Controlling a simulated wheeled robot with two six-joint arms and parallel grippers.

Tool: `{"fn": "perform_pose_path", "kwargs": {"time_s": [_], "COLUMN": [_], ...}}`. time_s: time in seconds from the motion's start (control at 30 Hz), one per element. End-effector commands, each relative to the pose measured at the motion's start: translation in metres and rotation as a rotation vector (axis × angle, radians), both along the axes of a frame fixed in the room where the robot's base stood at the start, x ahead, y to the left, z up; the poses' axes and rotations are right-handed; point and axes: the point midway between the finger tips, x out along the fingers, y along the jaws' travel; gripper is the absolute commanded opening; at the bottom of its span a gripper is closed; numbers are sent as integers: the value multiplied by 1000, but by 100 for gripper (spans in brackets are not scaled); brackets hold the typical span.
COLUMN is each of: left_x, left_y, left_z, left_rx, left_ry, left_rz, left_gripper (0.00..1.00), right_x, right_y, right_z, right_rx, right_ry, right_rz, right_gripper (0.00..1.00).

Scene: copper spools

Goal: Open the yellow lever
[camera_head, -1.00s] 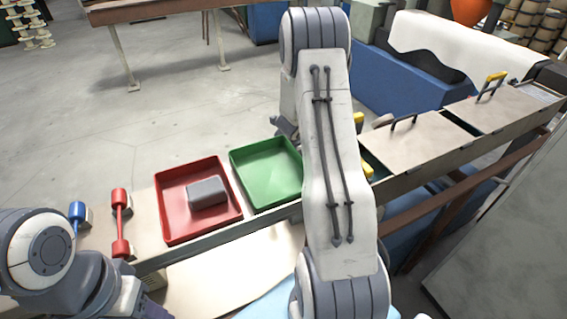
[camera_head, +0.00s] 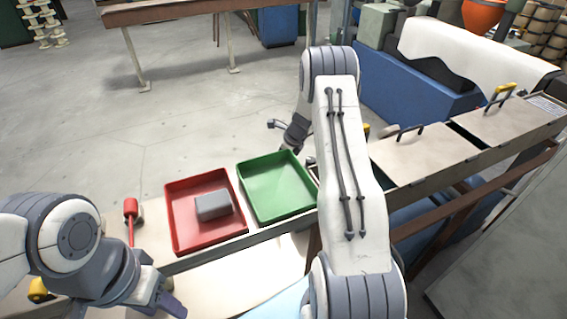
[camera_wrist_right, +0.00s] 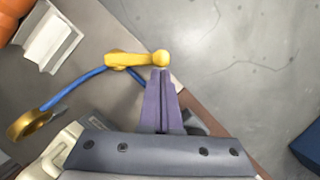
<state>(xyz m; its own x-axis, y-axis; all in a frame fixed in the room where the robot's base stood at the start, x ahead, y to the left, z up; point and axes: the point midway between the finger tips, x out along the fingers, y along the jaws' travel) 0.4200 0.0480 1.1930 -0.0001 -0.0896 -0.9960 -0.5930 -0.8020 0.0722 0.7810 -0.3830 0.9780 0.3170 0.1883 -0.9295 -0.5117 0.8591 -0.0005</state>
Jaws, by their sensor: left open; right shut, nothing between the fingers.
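In the right wrist view a yellow lever (camera_wrist_right: 135,60) with a rounded knob lies just beyond my right gripper (camera_wrist_right: 160,75). The purple fingers are shut and empty, with their tips at or just below the knob; I cannot tell whether they touch. In the head view a yellow piece (camera_head: 366,131) shows beside my right arm, which covers most of what is behind it; I cannot tell whether it is the same lever. My left gripper (camera_head: 166,302) is open at the lower left, its fingers partly hidden. Another yellow piece (camera_head: 40,289) shows at the left edge.
A red tray (camera_head: 178,233) holds a grey block (camera_head: 213,205), beside a green tray (camera_head: 270,185). A red lever (camera_head: 131,211) stands left of them. Panels with handles (camera_head: 425,150) line the right.

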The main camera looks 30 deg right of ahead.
Motion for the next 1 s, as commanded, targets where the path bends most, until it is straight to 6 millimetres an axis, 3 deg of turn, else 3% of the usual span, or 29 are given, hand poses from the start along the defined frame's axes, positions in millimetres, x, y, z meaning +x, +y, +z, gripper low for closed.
{"fn": "perform_pose_path", "kwargs": {"time_s": [0.53,1.0], "left_x": [0,0], "left_y": [0,0], "left_z": [-17,-23], "left_rx": [0,0], "left_ry": [0,0], "left_rz": [1,1], "left_gripper": [50,50], "right_x": [34,45], "right_y": [17,30], "right_z": [-3,0], "right_rx": [0,0], "right_ry": [-1,1], "right_rz": [500,503], "right_gripper": [0,0]}}
